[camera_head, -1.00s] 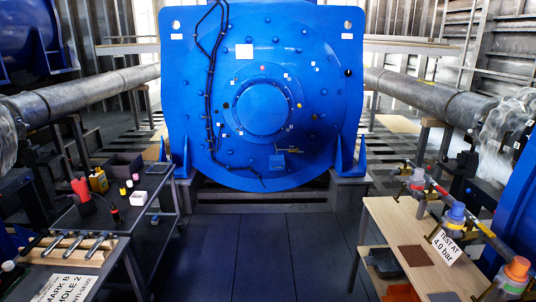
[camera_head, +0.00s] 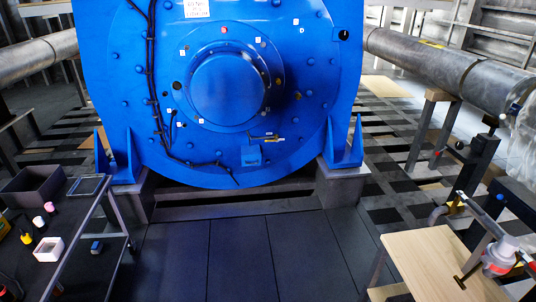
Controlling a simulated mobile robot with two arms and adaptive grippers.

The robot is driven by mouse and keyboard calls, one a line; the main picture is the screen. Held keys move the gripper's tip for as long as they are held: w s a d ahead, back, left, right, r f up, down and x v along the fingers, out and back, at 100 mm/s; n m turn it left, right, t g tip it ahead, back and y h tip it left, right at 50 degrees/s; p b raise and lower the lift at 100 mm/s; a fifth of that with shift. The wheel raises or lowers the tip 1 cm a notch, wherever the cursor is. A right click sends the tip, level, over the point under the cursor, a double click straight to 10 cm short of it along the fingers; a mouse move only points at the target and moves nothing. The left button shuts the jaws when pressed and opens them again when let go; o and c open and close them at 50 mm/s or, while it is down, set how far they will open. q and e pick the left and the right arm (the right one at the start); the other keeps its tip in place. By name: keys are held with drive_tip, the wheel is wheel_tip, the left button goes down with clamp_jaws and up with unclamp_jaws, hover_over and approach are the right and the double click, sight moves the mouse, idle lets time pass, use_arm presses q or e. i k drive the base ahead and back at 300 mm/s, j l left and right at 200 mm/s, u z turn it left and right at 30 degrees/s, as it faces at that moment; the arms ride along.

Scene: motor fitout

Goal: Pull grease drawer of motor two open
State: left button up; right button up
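A large blue motor (camera_head: 210,140) fills the upper middle of the head view. Low on its round face, right of centre, is a small blue box-like part (camera_head: 251,155) that may be the grease drawer. A small yellowish and dark fitting (camera_head: 267,138) sits just above it. I cannot tell from this view whether the small blue part is open or shut. Neither of my grippers is in view.
A dark cart (camera_head: 80,270) with a black bin (camera_head: 33,192) and small bottles stands at left. A wooden-topped table (camera_head: 428,256) with valve fittings stands at right. The dark tiled floor (camera_head: 240,255) between them is clear.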

sight(256, 159)
drive_tip(key=i+l+u, duration=0.1)
drive_tip(key=i, duration=0.4)
drive_tip(key=i+l+u, duration=0.15)
drive_tip(key=i+l, duration=0.2)
drive_tip(key=i+z, duration=0.25)
drive_tip(key=i, duration=0.25)
drive_tip(key=i+j+z, duration=0.2)
drive_tip(key=i, duration=0.3)
drive_tip(key=i+j+z, duration=0.25)
drive_tip(key=i, duration=0.2)
